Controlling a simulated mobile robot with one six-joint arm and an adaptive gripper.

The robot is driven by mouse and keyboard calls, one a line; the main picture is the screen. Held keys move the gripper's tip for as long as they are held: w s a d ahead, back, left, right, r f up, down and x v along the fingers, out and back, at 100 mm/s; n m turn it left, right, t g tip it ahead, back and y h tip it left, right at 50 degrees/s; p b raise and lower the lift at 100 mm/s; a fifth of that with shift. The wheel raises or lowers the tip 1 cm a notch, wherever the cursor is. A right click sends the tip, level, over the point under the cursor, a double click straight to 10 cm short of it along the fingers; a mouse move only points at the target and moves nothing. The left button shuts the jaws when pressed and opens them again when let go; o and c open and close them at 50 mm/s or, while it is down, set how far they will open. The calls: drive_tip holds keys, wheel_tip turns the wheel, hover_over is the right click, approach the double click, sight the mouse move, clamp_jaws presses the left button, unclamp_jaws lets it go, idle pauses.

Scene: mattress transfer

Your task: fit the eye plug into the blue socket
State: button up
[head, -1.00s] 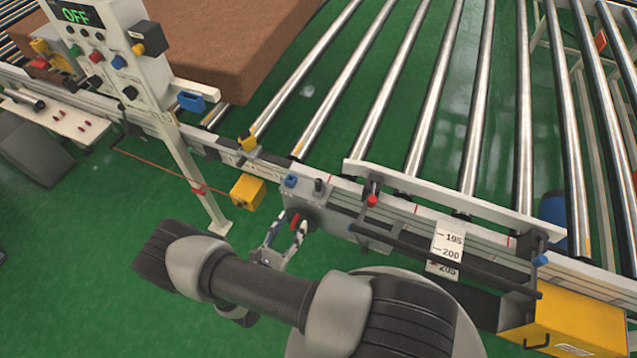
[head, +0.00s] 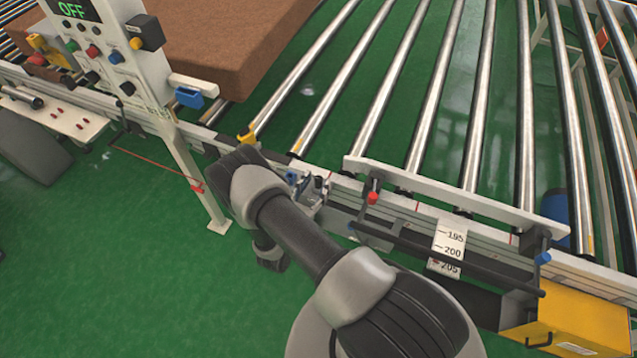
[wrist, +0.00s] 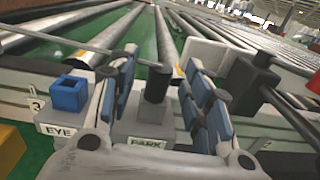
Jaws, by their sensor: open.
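The black eye plug (wrist: 155,84) stands upright in a grey holder labelled PARK (wrist: 145,128) in the wrist view. The blue socket (wrist: 69,93), a square block with an opening on top, sits to its left on a holder labelled EYE. My gripper (wrist: 158,80) is open, with one blue-padded finger on each side of the plug and visible gaps between. In the head view my gripper (head: 307,190) is at the conveyor rail, partly behind my arm, and the plug is not clear there.
A dark clamp block (wrist: 250,82) stands right of the fingers. A thin grey rod or cable (wrist: 85,46) runs toward the plug's top. The control post (head: 185,165) and brown mattress (head: 225,40) are at the left. Rollers (head: 430,95) lie beyond the rail.

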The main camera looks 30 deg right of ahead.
drive_tip(key=shift+x, duration=1.15)
drive_tip(key=shift+c, duration=0.6)
clamp_jaws()
